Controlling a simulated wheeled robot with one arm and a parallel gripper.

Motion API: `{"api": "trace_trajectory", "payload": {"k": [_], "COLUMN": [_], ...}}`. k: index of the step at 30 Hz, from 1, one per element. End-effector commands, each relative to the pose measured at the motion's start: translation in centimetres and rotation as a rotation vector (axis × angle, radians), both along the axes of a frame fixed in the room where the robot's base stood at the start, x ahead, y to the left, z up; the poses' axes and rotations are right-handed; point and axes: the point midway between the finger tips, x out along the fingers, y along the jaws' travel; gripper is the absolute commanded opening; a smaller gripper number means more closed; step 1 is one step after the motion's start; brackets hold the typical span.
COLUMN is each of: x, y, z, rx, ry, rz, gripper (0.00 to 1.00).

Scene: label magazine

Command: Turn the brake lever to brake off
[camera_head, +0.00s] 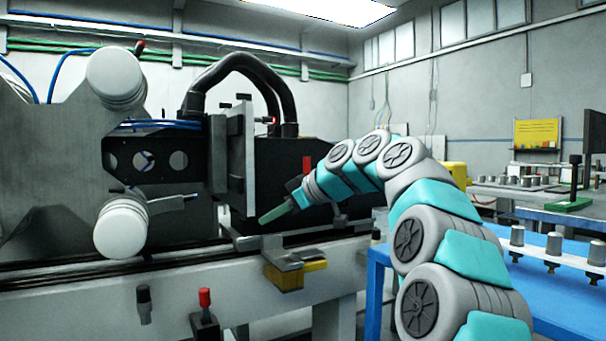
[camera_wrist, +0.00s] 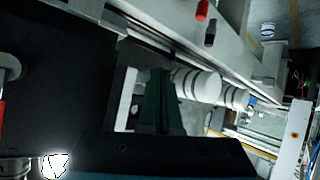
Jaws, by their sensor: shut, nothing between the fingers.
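My gripper (camera_head: 266,218) is shut and empty, with green fingers pointing left and down in front of the machine's upright plate. The fingers also show in the wrist view (camera_wrist: 160,105), close together. I cannot tell for sure which part is the brake lever. A red-topped lever (camera_head: 204,299) stands on a dark block at the front of the machine, below and left of my gripper and apart from it. Its red grip shows at the top of the wrist view (camera_wrist: 202,10). A dark-gripped lever (camera_head: 143,300) is left of it. No brake marking is readable.
A red upright handle (camera_head: 307,164) is behind my gripper. A yellow block (camera_head: 288,277) sits on the machine's front rail below it. White rollers (camera_head: 121,229) stick out at left. A blue table (camera_head: 560,285) with metal parts is at right.

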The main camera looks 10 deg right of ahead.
Motion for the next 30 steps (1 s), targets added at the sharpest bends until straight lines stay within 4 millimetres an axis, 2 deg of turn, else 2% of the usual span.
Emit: {"api": "trace_trajectory", "payload": {"k": [1,6,13,18,21,24,30], "x": [1.4,4.6,6.9,7.2,6.8,6.2,5.0], "y": [-1.0,-4.4,-8.7,-10.9,-11.5,-11.7,-10.9], "z": [0.9,3.8,7.0,8.5,9.0,9.3,9.4], "rx": [-0.006,-0.055,-0.195,-0.355,-0.473,-0.594,-0.788], "ry": [-0.063,-0.273,-0.559,-0.759,-0.869,-0.968,-1.103], "rz": [0.003,0.016,0.012,0.009,0.014,0.022,0.048], "gripper": [0.00,0.00,0.00,0.00,0.00,0.00,0.00]}}
